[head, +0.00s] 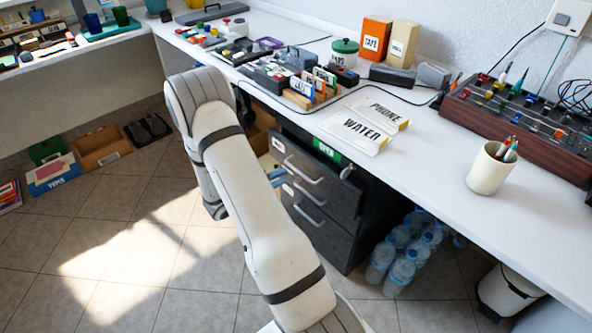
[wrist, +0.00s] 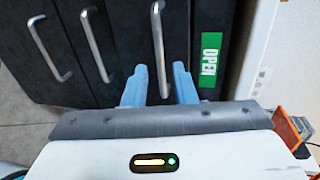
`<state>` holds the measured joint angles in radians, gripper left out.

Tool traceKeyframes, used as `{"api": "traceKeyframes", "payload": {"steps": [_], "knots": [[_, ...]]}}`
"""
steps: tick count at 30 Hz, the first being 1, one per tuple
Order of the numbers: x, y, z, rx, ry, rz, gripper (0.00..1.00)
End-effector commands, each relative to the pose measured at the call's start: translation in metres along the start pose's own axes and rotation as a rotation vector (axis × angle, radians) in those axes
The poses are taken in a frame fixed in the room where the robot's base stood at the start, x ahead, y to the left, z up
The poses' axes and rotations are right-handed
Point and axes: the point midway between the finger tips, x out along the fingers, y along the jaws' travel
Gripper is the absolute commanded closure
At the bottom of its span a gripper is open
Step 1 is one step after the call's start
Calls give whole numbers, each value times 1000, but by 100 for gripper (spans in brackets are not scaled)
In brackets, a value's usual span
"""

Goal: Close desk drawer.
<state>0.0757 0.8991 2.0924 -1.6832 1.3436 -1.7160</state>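The dark drawer unit (head: 320,232) stands under the desk, with several metal bar handles on its front. In the wrist view, the drawer fronts (wrist: 125,40) appear turned sideways. My gripper (wrist: 161,80) has two blue fingers spread apart, one on each side of the rightmost handle (wrist: 157,45), which is the top drawer's. I cannot tell whether they touch it. In the head view, my gripper (head: 274,177) is at the left of the drawer fronts, partly hidden by my arm. A green OPEN label (wrist: 211,60) is beside the top drawer front. How far any drawer stands out is unclear.
The white desk (head: 430,150) above holds small items, two cards, a pen cup (head: 491,168) and a mixer-like panel (head: 520,122). Water bottles (head: 402,258) stand right of the drawers. Cardboard boxes (head: 100,148) lie at the far left. The tiled floor in front is clear.

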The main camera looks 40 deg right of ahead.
Motion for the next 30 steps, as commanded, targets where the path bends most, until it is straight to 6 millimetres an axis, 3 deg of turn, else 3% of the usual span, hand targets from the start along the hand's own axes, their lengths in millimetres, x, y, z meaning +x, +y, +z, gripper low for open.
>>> {"api": "traceKeyframes", "payload": {"steps": [15,26,30], "knots": [[70,3,1,-10,-5,-2,75],[76,1,2,-11,-7,-2,75],[76,1,2,-11,-7,-2,85]]}}
